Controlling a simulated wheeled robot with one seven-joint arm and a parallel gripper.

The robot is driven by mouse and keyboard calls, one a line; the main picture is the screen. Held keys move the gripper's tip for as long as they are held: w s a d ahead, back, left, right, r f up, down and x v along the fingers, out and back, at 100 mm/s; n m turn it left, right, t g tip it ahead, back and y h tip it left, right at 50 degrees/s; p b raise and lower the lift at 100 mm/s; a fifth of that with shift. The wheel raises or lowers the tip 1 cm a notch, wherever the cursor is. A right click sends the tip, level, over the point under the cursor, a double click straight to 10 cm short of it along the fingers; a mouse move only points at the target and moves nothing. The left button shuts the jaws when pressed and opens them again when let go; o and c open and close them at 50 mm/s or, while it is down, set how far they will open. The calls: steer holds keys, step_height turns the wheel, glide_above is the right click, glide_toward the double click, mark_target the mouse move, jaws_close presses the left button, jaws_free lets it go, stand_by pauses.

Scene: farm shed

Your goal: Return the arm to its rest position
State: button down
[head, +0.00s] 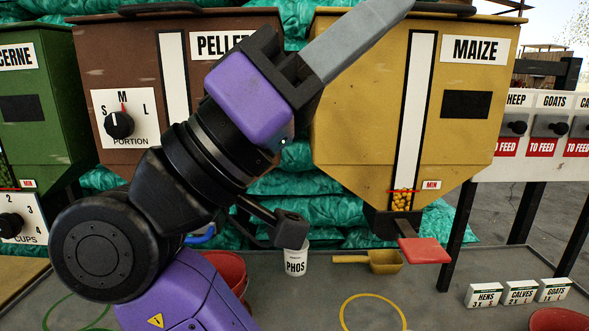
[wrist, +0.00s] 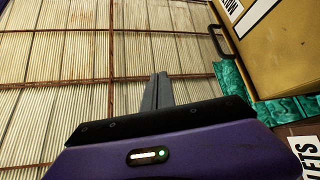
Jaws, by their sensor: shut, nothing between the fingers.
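My arm rises from the bottom left in the head view, a purple and black arm with a large round joint. My gripper (head: 358,38) points up and to the right, in front of the gap between the brown pellet bin and the yellow maize bin. Its grey fingers lie together with nothing between them. In the wrist view my gripper (wrist: 158,82) shows its two fingers side by side and touching, pointing toward the corrugated roof. The gripper is shut, empty and high above the table.
Behind stand a green bin (head: 35,100), the brown pellet bin (head: 105,70) and the maize bin (head: 370,130) with a red lever (head: 425,251). On the table (head: 330,290) are a PHOS cup (head: 295,262), a yellow scoop (head: 384,262), a red bucket (head: 228,268) and cards (head: 520,293).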

steer(key=w+a+r+n+t+y, duration=0.2)
steer(key=w+a+r+n+t, duration=0.15)
steer(key=t, duration=0.35)
steer(key=w+a+f+n+t+y, duration=0.3)
steer(key=w+f+n+t+y, duration=0.15)
steer(key=f+n+y, duration=0.45)
steer(key=w+a+f+n+t+y, duration=0.2)
steer(key=w+f+n+t+y, duration=0.3)
steer(key=y, duration=0.5)
steer(key=s+d+f+n+g+y, duration=0.15)
steer(key=s+f+y, duration=0.3)
steer(key=f, duration=0.85)
steer(key=s+d+f+g+y, duration=0.15)
steer(key=s+f+y, duration=0.3)
steer(key=f, duration=0.75)
steer(key=s+d+f+m+g+h, duration=0.25)
steer(key=s+d+f, duration=0.4)
steer(key=s, duration=0.35)
steer(key=s+d+f+m+g+h, duration=0.15)
steer(key=s+d+f+m, duration=0.4)
steer(key=s, duration=0.55)
steer(key=s+d+f+m+g+h, duration=0.2)
steer(key=s+d+f, duration=0.4)
steer(key=s+d, duration=0.3)
step_height(320, 180, up, 20)
steer(key=s+a+p, duration=0.1)
steer(key=p, duration=1.9)
steer(key=shift+a+r+p, duration=0.2)
steer(key=shift+a+p, duration=0.05)
steer(key=shift+p, duration=0.15)
